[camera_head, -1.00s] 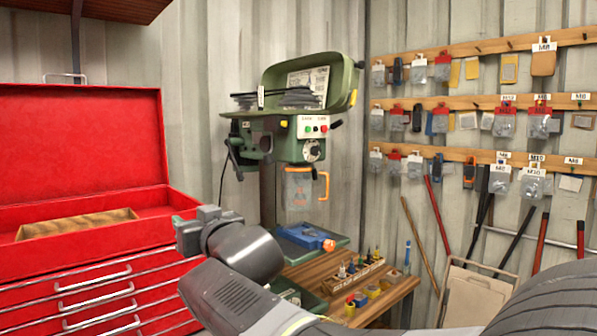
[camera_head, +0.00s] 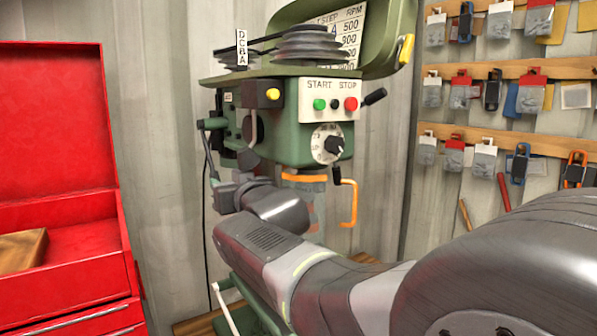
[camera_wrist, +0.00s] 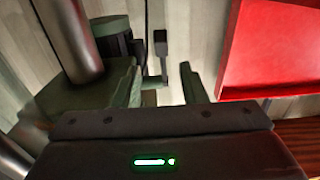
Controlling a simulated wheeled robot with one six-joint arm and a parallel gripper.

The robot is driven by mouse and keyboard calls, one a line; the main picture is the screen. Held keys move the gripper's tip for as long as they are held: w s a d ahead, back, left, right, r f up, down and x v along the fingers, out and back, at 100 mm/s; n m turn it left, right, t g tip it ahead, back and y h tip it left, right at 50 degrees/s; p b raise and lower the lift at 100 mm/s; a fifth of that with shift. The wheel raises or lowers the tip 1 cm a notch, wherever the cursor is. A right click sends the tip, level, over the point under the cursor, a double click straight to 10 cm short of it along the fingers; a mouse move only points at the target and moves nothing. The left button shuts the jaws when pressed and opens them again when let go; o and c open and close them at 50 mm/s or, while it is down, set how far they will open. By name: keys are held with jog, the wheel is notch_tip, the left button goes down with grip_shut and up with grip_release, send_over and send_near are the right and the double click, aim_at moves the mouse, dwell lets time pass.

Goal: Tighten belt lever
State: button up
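The green drill press (camera_head: 290,130) fills the middle of the head view, its belt cover open and its stepped pulleys (camera_head: 315,45) showing. In the wrist view a dark upright lever (camera_wrist: 160,55) shows beyond the gap between my fingers. My gripper (camera_head: 222,194) is just left of the drill head, near the lever's lower end. In the wrist view my gripper (camera_wrist: 162,88) is open with nothing between its fingers. I cannot tell whether it touches the lever.
The grey column (camera_wrist: 70,40) and a dark round housing (camera_wrist: 115,38) stand close left of my fingers. A red tool chest (camera_head: 70,250) is at the left. An orange-handled guard (camera_head: 348,200) hangs under the drill head. Pegboards (camera_head: 500,140) with bags are at right.

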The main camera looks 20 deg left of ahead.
aim_at(216, 176)
jog(key=p+x, duration=0.2)
jog(key=x, duration=0.8)
jog(key=shift+s+a, duration=0.1)
jog(key=shift+a, duration=0.05)
grip_shut()
